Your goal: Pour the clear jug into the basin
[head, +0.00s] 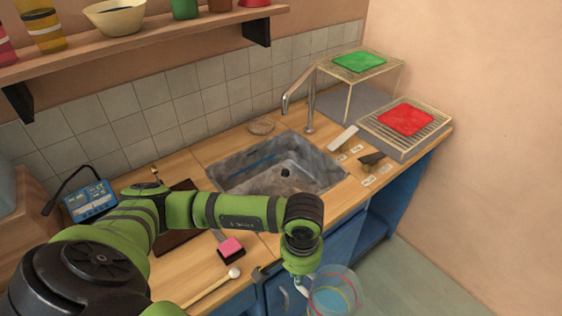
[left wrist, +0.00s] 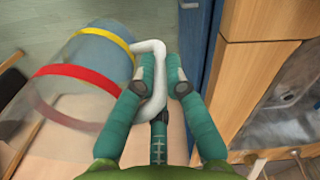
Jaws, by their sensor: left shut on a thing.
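The clear jug (head: 334,292) is at the bottom of the head view, in front of the counter's front edge. It has a red band and a yellow band and a white handle. My left gripper (left wrist: 172,84) is shut on the white handle in the left wrist view, where the jug (left wrist: 92,75) lies to the left of the fingers. The grey stone basin (head: 275,168) is sunk in the wooden counter, behind my left gripper, with a dark drain. It also shows at the right edge of the left wrist view (left wrist: 300,95). My right gripper is not in view.
A metal tap (head: 310,110) stands behind the basin. A rack with a red cloth (head: 405,119) and a raised stand with a green cloth (head: 359,62) are at right. A pink block (head: 231,248), a mallet (head: 212,287) and a blue device (head: 90,200) lie on the left counter.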

